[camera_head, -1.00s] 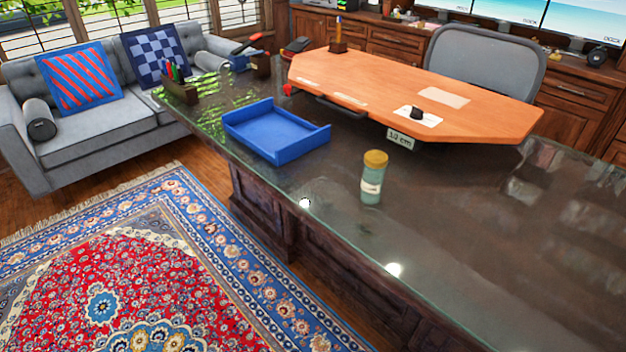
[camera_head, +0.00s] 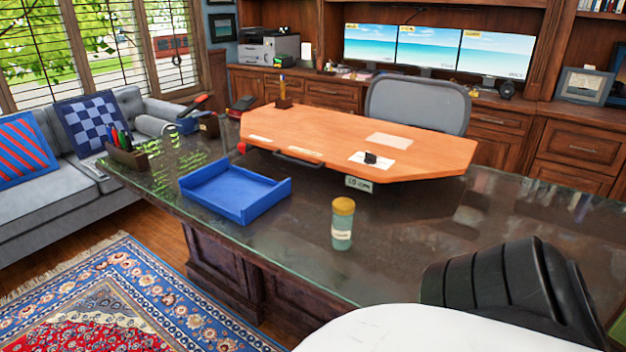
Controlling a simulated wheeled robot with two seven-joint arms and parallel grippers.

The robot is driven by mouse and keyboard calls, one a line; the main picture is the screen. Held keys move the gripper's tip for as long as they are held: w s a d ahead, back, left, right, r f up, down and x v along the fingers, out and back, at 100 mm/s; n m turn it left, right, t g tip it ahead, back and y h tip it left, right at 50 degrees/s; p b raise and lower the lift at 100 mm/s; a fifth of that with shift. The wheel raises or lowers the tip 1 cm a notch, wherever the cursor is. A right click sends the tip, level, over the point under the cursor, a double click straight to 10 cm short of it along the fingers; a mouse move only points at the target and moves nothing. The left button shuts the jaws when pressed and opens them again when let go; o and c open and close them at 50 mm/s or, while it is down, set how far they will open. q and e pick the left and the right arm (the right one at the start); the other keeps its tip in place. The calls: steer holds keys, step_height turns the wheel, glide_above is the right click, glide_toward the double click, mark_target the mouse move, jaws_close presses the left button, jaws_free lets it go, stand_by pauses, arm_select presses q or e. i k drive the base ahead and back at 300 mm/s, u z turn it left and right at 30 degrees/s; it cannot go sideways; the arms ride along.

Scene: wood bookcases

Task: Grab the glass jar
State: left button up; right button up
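The glass jar (camera_head: 342,224) stands upright on the glass-topped desk (camera_head: 400,262), near its front edge. It has a yellow lid, a greenish body and a pale label. Part of my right arm shows at the lower right as a black ribbed section and a white link. Its gripper is not visible. My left gripper is not in view either. Nothing touches the jar.
A blue tray (camera_head: 236,190) lies left of the jar. An orange raised desktop (camera_head: 360,143) with a small sign at its front edge is behind it. A pen holder (camera_head: 127,153) stands at the far left. The glass around the jar is clear.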

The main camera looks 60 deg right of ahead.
mark_target(342, 226)
steer(key=i, duration=1.35)
steer(key=z, duration=2)
